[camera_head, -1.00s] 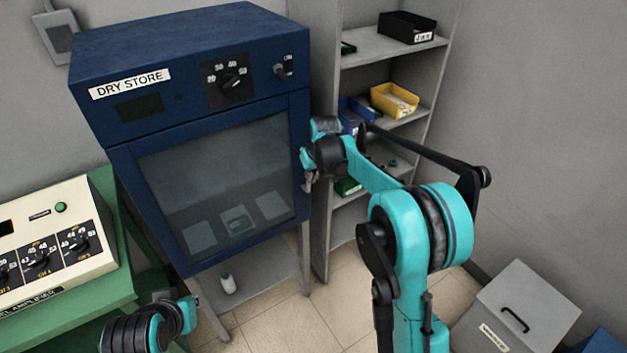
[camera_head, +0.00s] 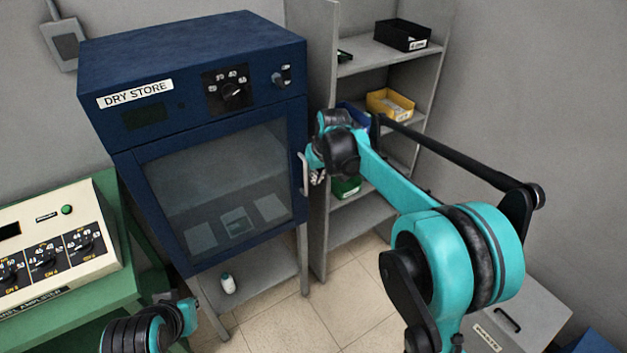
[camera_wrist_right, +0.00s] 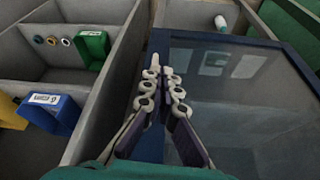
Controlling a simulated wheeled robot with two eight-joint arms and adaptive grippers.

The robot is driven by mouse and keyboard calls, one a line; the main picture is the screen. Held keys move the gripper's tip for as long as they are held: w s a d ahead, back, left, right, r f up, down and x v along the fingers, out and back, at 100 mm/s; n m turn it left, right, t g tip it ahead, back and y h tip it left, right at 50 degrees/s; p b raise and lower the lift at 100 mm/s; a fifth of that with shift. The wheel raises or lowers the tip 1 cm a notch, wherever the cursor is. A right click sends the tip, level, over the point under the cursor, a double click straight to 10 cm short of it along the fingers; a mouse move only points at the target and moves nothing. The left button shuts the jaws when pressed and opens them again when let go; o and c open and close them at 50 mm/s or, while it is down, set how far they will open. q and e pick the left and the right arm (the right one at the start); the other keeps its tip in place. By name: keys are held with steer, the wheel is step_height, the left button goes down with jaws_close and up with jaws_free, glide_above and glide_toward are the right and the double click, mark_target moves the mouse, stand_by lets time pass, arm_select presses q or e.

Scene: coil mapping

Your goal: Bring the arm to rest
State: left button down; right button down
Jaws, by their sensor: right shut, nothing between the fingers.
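My right arm (camera_head: 385,185) reaches from the lower right toward the right side of the blue dry store cabinet (camera_head: 190,50). My right gripper (camera_head: 318,178) is small and partly hidden by the wrist, just right of the cabinet's door handle (camera_head: 303,172). In the right wrist view the gripper (camera_wrist_right: 162,72) is shut and empty, its fingers in front of the door's edge. I cannot tell whether it touches the door. The door with its glass window (camera_head: 220,190) looks shut. Part of my left arm (camera_head: 150,328) shows at the bottom left; its gripper is not visible.
A grey shelf unit (camera_head: 322,110) stands close right of the cabinet, with a black bin (camera_head: 402,35), a yellow bin (camera_head: 390,104) and a green bin (camera_head: 346,187). A green bench (camera_head: 125,285) with a cream instrument (camera_head: 50,245) is at left. A grey box (camera_head: 520,310) stands lower right.

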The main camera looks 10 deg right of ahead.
steer(key=shift+v, duration=1)
steer(key=s+d+r+m+t+b, duration=0.1)
steer(key=s+r+t, duration=0.1)
steer(key=s, duration=1.6)
steer(key=s+f, duration=0.3)
steer(key=s, duration=0.3)
steer(key=s+d+f+m+t, duration=0.1)
steer(key=s+f, duration=0.2)
steer(key=s, duration=0.3)
steer(key=shift+s+f+h+b, duration=0.3)
steer(key=shift+s+h+b, duration=0.05)
steer(key=shift+h+b, duration=0.05)
steer(key=shift+w, duration=0.1)
